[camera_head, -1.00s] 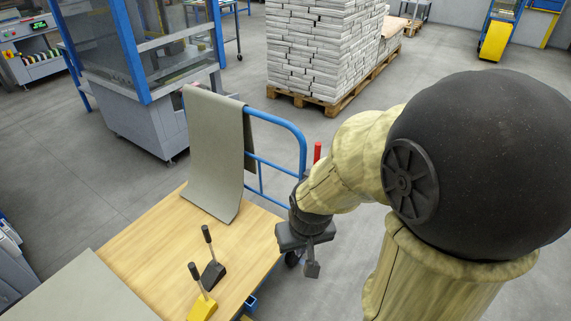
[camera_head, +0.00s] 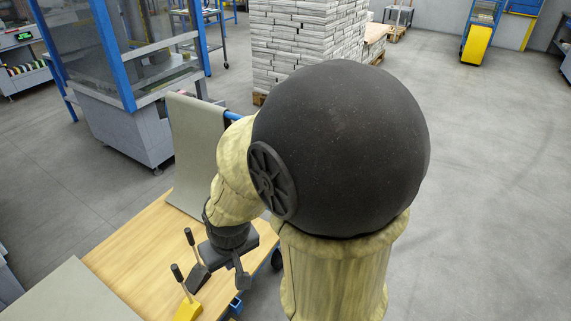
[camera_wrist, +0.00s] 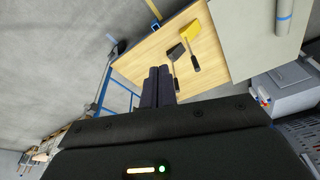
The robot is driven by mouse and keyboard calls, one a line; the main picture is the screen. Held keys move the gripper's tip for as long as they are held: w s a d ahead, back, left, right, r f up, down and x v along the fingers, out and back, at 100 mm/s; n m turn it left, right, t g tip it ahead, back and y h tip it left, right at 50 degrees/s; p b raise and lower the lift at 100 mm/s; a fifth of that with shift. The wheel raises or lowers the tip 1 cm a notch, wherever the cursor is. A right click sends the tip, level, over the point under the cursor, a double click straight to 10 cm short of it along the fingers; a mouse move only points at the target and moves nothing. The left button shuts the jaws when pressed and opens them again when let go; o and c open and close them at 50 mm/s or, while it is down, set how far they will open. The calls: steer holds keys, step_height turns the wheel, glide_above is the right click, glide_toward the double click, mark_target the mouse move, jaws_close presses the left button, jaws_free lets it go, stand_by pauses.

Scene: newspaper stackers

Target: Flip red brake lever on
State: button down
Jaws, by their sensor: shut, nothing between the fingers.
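The red brake lever is not visible in either view now; my arm covers the place beside the blue cart handle where a red upright rod stood earlier. The wooden cart top (camera_head: 130,245) carries a black-based lever (camera_head: 197,277) and a yellow-based lever (camera_head: 187,309), both with dark grips. In the wrist view they show as the black lever (camera_wrist: 177,52) and the yellow lever (camera_wrist: 189,31). My gripper (camera_head: 242,280) is shut and empty, beside the cart's right edge. In the wrist view its fingers (camera_wrist: 159,72) lie together, pointing toward the cart.
The blue handle (camera_wrist: 122,98) stands at the cart's end, mostly behind my arm in the head view. A grey sheet (camera_head: 195,150) drapes there. A glass-sided machine (camera_head: 130,130) and a newspaper stack (camera_head: 300,40) stand behind. Open floor (camera_head: 480,200) lies right.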

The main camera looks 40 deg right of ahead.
steer(key=w+d+f+m+t+h+b, duration=0.1)
steer(key=w+d+f+m+t+b, duration=0.25)
steer(key=w, duration=0.45)
steer(key=w+d+f+m+t+h+b, duration=0.2)
steer(key=w+d+f, duration=0.25)
steer(key=w, duration=0.35)
steer(key=w+d+f+m+t+h+b, duration=0.1)
steer(key=w+d+m+h+b, duration=0.1)
steer(key=d+h, duration=0.4)
steer(key=w+d+f+m+t+h+b, duration=0.1)
steer(key=w+d+m+h+b, duration=0.2)
steer(key=d, duration=1)
steer(key=m+h+b, duration=0.1)
steer(key=h, duration=0.2)
steer(key=shift+d, duration=0.35)
steer(key=b+x, duration=0.1)
steer(key=x, duration=1.3)
steer(key=shift+b, duration=0.35)
